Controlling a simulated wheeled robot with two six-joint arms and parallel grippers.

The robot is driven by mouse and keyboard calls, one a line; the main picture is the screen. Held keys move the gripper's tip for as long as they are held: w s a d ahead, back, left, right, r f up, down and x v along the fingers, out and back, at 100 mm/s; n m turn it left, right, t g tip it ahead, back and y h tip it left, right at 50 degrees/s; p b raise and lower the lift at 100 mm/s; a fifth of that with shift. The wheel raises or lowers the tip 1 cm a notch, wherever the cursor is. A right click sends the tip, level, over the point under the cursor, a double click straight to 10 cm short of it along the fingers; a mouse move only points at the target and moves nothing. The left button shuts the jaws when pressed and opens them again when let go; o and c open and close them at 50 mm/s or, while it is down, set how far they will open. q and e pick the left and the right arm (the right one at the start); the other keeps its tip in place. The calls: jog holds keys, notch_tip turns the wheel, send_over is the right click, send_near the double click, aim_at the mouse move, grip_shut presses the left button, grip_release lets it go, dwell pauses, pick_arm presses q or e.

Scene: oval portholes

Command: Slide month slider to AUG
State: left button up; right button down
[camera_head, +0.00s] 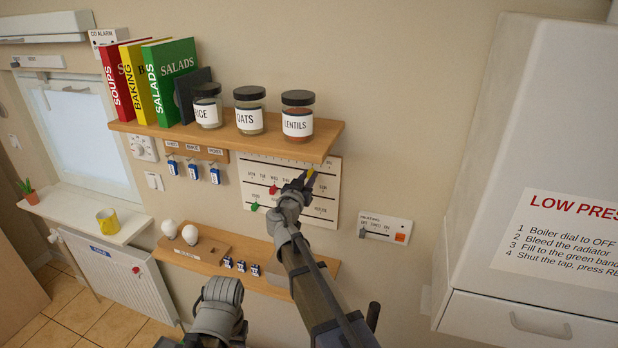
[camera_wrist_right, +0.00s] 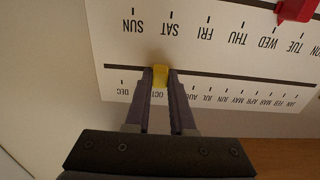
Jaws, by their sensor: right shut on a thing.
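The white calendar board (camera_head: 325,205) hangs on the wall under the shelf. It has a weekday row and a month row. My right gripper (camera_head: 308,181) is at the board's right part, shut on the yellow month slider (camera_head: 311,173). In the right wrist view, which shows the board upside down, the yellow slider (camera_wrist_right: 160,75) is between the fingertips of my right gripper (camera_wrist_right: 160,78), on the dark month track at the OCT label. The AUG label (camera_wrist_right: 194,97) shows just right of the fingers. The fingers hide the labels beside OCT. My left gripper is not in view.
A red slider (camera_head: 273,189) sits on the weekday row and a green one (camera_head: 254,206) lower left. The shelf (camera_head: 230,138) with books and jars juts out just above my right gripper. A lower shelf (camera_head: 215,262) and a heating panel (camera_head: 385,229) are nearby.

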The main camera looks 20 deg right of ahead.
jog(key=w+a, duration=0.1)
jog(key=a, duration=0.1)
jog(key=w+a, duration=0.2)
jog(key=shift+a, duration=0.2)
jog(key=shift+d, duration=0.1)
jog(key=c, duration=0.8)
grip_release()
jog(key=shift+o, duration=0.2)
jog(key=shift+s, duration=0.1)
send_near(297, 168)
jog(key=shift+s+a, duration=0.45)
jog(key=shift+s, duration=0.1)
